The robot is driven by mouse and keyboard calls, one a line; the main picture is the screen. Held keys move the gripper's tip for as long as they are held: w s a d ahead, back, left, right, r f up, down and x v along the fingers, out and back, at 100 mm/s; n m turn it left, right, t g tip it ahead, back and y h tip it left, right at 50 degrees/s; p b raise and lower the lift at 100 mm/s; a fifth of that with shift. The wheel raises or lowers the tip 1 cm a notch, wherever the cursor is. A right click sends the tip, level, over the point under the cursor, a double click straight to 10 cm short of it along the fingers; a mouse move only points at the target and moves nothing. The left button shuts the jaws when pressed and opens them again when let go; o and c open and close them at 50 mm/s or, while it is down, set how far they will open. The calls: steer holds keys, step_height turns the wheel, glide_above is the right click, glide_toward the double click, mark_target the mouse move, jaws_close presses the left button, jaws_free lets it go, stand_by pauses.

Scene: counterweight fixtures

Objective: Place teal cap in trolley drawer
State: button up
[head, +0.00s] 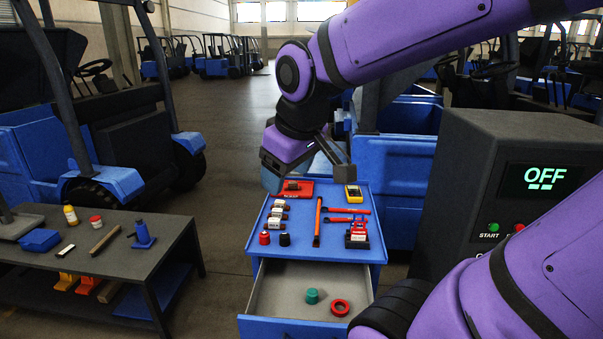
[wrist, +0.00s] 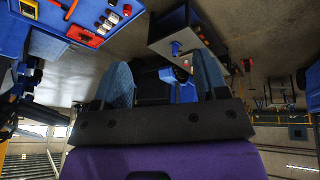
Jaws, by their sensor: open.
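The teal cap (head: 312,296) lies on the floor of the open trolley drawer (head: 270,290), left of a red ring (head: 340,307). The drawer is pulled out at the front of the blue trolley (head: 330,252). My gripper (head: 304,174) is above the far end of the trolley's top, well above and behind the cap, and touches nothing that I can see. In the wrist view its two blue-grey fingers (wrist: 163,78) stand wide apart with nothing between them. The cap does not show in the wrist view.
The trolley top holds a red case (head: 297,189), a yellow meter (head: 353,194), a hammer (head: 318,222), wrenches and small bottles. A dark workbench (head: 110,262) with a blue tray (head: 40,240) is on the left. A control cabinet reading OFF (head: 510,150) stands on the right.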

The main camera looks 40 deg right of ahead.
steer(key=s+a+r+m, duration=0.2)
steer(key=s, duration=0.4)
steer(key=shift+s+a+t+y, duration=0.15)
steer(key=shift+a+t+y, duration=0.15)
steer(key=shift+y, duration=0.1)
steer(key=shift+d+r, duration=0.1)
